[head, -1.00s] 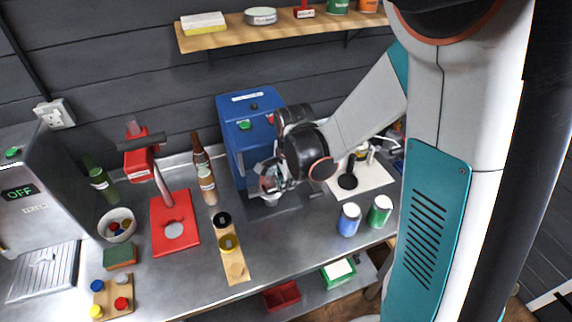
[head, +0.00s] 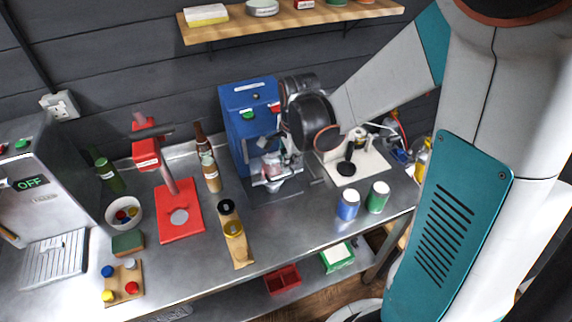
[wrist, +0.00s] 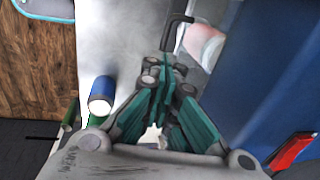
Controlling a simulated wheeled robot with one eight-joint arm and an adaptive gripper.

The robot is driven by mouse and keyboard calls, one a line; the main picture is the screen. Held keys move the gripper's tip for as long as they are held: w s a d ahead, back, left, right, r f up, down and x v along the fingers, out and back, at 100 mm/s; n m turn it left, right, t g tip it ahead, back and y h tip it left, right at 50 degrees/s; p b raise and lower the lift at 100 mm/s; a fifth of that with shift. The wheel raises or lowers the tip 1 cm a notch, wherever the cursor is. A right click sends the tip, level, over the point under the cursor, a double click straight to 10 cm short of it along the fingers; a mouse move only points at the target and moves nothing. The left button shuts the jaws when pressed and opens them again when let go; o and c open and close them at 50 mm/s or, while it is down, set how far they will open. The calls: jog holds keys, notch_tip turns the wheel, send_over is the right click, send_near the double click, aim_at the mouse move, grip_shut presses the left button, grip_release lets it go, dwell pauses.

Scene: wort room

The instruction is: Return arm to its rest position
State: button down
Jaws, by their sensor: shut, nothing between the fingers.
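My gripper (head: 277,168) is in front of the blue machine (head: 249,110) with the green and red buttons, above its base. In the wrist view my gripper (wrist: 168,66) has its teal fingers together, with nothing held between them. A pale, pinkish vessel (wrist: 204,42) stands just past the fingertips beside the blue machine wall (wrist: 285,75). I cannot tell whether the fingers touch it. My arm reaches in from the right and hides part of the wall and the machine's right side.
A blue can (head: 347,205) and a green can (head: 377,198) stand right of the gripper. A wall shelf (head: 290,21) hangs above. The front counter is partly clear.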

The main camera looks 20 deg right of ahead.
notch_tip(320, 180, up, 7)
jog(key=s, duration=0.1)
jog(key=shift+d+p, duration=0.15)
jog(key=shift+p, duration=0.2)
jog(key=s+a+f+n+t+b, duration=0.1)
jog(key=s+f+n+t+b, duration=0.1)
jog(key=s+f+n+b, duration=0.3)
jog(key=s+a+f+n+t+b, duration=0.2)
jog(key=s+f+n+b, duration=0.3)
jog(key=s+n+b, duration=0.4)
jog(key=n+t+b, duration=0.1)
jog(key=n+b, duration=0.3)
jog(key=shift+f+b, duration=0.25)
jog(key=shift+b, duration=0.15)
